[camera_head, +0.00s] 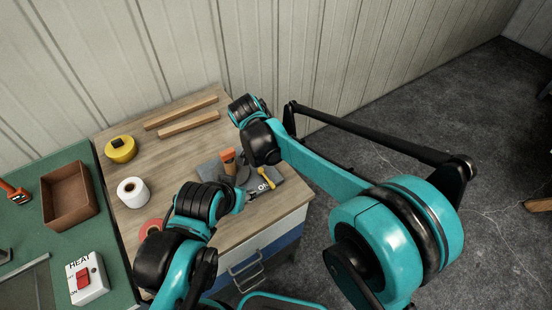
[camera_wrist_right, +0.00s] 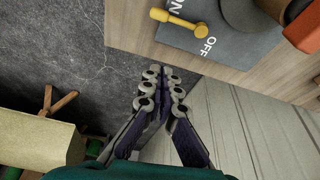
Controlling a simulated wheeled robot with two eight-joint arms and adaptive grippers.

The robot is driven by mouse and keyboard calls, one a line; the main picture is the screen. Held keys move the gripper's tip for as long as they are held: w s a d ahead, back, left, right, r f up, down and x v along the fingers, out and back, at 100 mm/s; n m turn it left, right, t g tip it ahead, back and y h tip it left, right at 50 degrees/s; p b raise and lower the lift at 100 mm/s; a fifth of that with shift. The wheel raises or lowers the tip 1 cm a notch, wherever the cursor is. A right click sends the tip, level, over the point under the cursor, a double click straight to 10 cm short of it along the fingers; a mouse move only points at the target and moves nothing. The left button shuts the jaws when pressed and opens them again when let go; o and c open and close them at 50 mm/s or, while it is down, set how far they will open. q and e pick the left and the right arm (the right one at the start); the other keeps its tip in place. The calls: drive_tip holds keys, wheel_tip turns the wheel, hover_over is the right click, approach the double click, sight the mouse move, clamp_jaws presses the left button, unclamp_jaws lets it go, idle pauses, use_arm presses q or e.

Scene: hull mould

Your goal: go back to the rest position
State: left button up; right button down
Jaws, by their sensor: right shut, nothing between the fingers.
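My right gripper (camera_wrist_right: 163,82) shows in the right wrist view with its fingers shut and nothing between them. It hangs beside the wooden bench edge, over the dark floor and the pale wall panels. In the head view my right arm reaches in from the right across the bench corner, and its fingers cannot be made out. A grey panel (camera_head: 268,186) with a yellow lever (camera_head: 266,177) lies near my right wrist; the panel (camera_wrist_right: 232,42) and lever (camera_wrist_right: 178,19) also show in the wrist view.
The wooden bench (camera_head: 185,150) holds a white roll (camera_head: 133,192), a yellow tape (camera_head: 121,149) and two wooden strips (camera_head: 188,124). A green table (camera_head: 30,225) at left carries a brown tray (camera_head: 69,194) and a heat switch box (camera_head: 86,279). The floor at right is mostly clear.

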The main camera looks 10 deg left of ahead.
idle(0.3)
drive_tip(key=s+d+r+n+t+y, duration=0.1)
drive_tip(key=s+d+r+n, duration=0.3)
drive_tip(key=d, duration=0.8)
drive_tip(key=s+d+r+n+t+y, duration=0.1)
drive_tip(key=s+d+r, duration=0.3)
drive_tip(key=d, duration=0.8)
drive_tip(key=s+d+f+n+t, duration=0.2)
drive_tip(key=s+d+f, duration=0.2)
drive_tip(key=s+d, duration=0.2)
drive_tip(key=shift+s+d+b, duration=0.2)
drive_tip(key=shift+s+b, duration=0.25)
drive_tip(key=shift+s, duration=0.8)
